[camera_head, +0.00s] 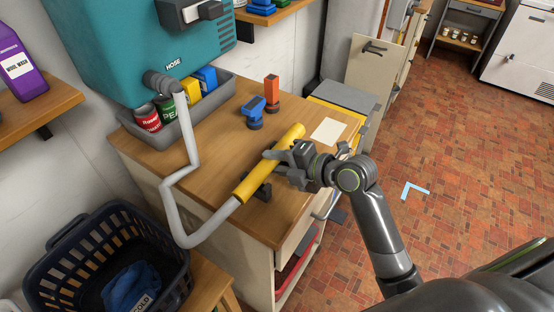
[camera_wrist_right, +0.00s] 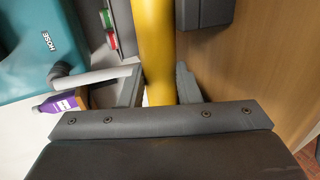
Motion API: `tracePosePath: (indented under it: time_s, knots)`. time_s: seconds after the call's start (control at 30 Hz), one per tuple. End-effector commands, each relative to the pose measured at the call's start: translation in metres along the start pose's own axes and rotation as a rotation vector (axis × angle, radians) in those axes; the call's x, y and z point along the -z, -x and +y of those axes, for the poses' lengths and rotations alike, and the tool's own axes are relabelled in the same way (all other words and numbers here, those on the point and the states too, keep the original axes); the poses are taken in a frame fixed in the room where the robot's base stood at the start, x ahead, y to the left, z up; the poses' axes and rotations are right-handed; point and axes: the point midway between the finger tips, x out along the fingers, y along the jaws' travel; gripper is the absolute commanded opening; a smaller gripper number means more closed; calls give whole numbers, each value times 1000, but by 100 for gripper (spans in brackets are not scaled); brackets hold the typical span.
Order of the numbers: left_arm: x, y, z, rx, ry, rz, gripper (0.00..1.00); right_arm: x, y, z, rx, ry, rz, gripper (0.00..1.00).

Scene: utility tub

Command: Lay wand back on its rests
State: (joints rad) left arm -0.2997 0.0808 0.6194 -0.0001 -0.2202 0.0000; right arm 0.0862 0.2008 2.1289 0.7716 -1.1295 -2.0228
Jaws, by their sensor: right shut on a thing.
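The wand is a yellow tube (camera_head: 247,184) with a pale grey hose (camera_head: 188,150) running from its near end to the teal tank marked HOSE (camera_head: 130,45). My right gripper (camera_head: 275,159) is shut around the wand's middle, over the wooden worktop. In the right wrist view the wand (camera_wrist_right: 158,50) passes between the two fingers (camera_wrist_right: 160,88). A dark rest (camera_head: 263,192) shows beside the wand's lower part. In the wrist view a dark block (camera_wrist_right: 204,12), probably a rest, lies right of the wand. I cannot tell whether wand and rests touch. My left gripper is not in view.
A grey bin (camera_head: 175,128) with cans and boxes stands under the tank. A blue item (camera_head: 254,112) and an orange item (camera_head: 272,90) stand behind the wand. A dark basket (camera_head: 75,255) is at lower left.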

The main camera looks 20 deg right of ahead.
Motion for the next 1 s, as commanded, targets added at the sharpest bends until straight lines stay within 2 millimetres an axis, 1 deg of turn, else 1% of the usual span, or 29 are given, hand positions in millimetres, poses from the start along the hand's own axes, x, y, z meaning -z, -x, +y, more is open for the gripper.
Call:
tracePosePath:
  time_s: [0.17, 0.2, 0.37, 0.4, 0.8, 0.87, 1.0]
  knots:
    - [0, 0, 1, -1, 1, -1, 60, 0, 0, 1, -2, 0, 0, 7]
    - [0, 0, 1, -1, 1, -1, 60, 0, 0, 1, -2, 0, 0, 32]
    - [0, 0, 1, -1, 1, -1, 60, 0, 0, 1, -2, 0, 0, 53]
    - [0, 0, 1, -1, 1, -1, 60, 0, 0, 1, -1, 0, 0, 55]
    - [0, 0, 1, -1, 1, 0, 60, 0, 1, 0, 1, 0, 0, 55]
    - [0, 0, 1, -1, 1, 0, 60, -1, 3, -1, 1, 1, -1, 55]
    - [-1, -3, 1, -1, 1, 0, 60, -2, 16, -1, 2, 4, -4, 55]
